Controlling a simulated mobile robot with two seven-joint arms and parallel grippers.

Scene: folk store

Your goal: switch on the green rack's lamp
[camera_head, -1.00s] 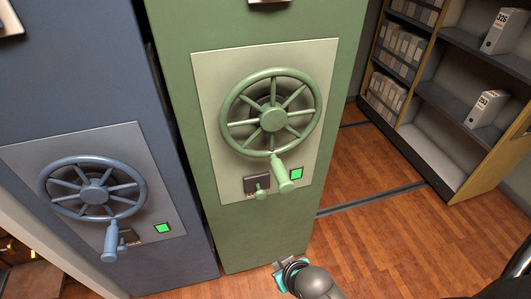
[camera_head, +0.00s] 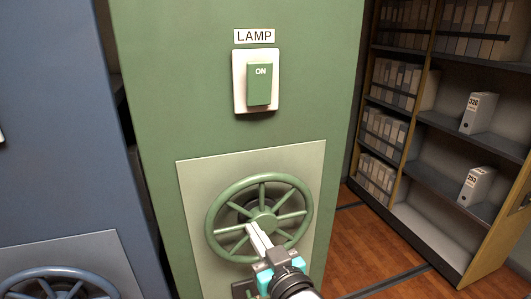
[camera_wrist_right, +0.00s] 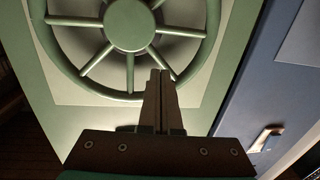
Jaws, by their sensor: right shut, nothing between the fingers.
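The green rack (camera_head: 155,110) stands in the middle of the head view. Its lamp switch is a green rocker (camera_head: 259,84) marked ON in a white frame, under a LAMP label (camera_head: 254,36). My right gripper (camera_head: 252,230) is shut and empty, below the switch and in front of the green handwheel (camera_head: 264,222). In the right wrist view, the shut fingers (camera_wrist_right: 160,76) point up toward the handwheel (camera_wrist_right: 130,25); I cannot tell whether they touch it. The green lamp switch is not visible in that view. My left gripper is not in view.
The blue rack (camera_head: 50,140) with its own handwheel (camera_head: 60,285) stands at the left. It also shows at the right of the wrist view (camera_wrist_right: 255,90), with a small switch (camera_wrist_right: 268,138). Open shelves with binders (camera_head: 480,112) stand at the right. Wooden floor (camera_head: 350,245) lies between.

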